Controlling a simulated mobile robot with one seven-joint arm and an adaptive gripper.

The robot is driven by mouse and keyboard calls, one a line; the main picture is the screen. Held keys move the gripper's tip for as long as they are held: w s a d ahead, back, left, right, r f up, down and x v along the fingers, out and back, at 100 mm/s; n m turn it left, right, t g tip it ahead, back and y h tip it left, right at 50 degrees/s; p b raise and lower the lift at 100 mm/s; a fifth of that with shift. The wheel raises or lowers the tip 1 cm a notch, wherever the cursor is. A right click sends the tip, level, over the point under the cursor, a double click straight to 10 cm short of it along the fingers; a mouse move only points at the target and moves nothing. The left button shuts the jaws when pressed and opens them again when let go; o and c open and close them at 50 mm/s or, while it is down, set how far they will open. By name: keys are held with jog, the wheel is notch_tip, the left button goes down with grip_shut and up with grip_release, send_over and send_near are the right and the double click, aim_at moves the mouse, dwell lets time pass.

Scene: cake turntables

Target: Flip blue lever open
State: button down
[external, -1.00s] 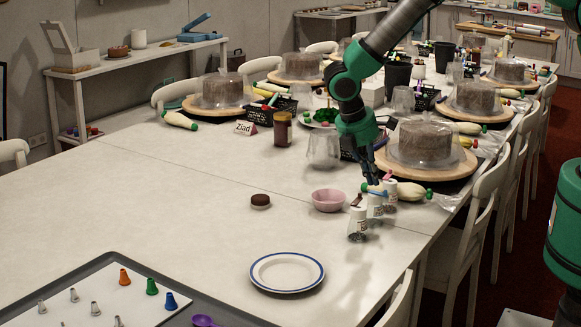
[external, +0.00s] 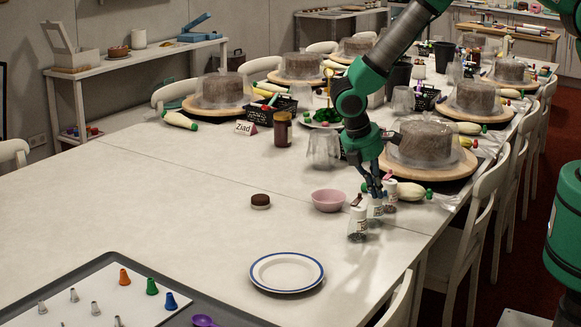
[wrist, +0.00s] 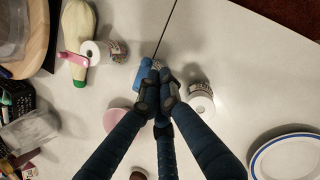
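Three small shakers with white caps stand in a row near the table's right edge. The middle shaker (external: 375,211) is directly under my gripper (external: 375,193). In the wrist view its blue lever (wrist: 148,76) shows just beyond the fingertips of my gripper (wrist: 158,88), partly hidden by them. The fingers are drawn together, pointing down at the lever; I cannot tell whether they touch it. The shaker with a pink lever (wrist: 74,58) lies to the left in the wrist view. The shaker with a dark red lever (wrist: 198,87) lies to the right.
A pink bowl (external: 328,200) stands left of the shakers. A pale piping bag (external: 408,190) lies behind them, before a covered cake on a wooden turntable (external: 446,173). A blue-rimmed plate (external: 287,272) is at the front. The table between plate and shakers is clear.

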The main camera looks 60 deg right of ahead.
aim_at(386, 191)
jog(key=shift+s+d+n+t+p, duration=0.1)
jog(key=shift+n+t+p, duration=0.15)
jog(key=shift+n, duration=0.45)
jog(key=shift+s+d+n+t+p, duration=0.1)
jog(key=shift+n+t+p, duration=0.15)
jog(key=shift+n, duration=0.45)
jog(key=shift+s+d+p, duration=0.15)
jog(key=shift+d+p, duration=0.1)
jog(key=shift+p, duration=0.2)
jog(key=shift+s+d+r+n+t+p, duration=0.15)
jog(key=shift+s+d+n+t+p, duration=0.15)
jog(key=shift+n+p, duration=0.4)
jog(key=n, duration=0.1)
jog(key=d+n+t+p, duration=0.1)
jog(key=n, duration=0.2)
jog(key=shift+s+d+t, duration=0.1)
jog(key=shift+d+t, duration=0.2)
jog(key=d+n+t, duration=0.1)
jog(key=n, duration=0.2)
jog(key=d+n+y, duration=0.1)
jog(key=n, duration=0.2)
jog(key=w+d+n+t+p, duration=0.1)
jog(key=n, duration=0.2)
jog(key=shift+w+d+t+y, duration=0.1)
jog(key=shift+d+t+y, duration=0.1)
jog(key=shift+t+y, duration=0.15)
jog(key=shift+w+a, duration=0.15)
jog(key=shift+w+a+p, duration=0.4)
jog(key=shift+w+p, duration=0.05)
jog(key=shift+p, duration=0.1)
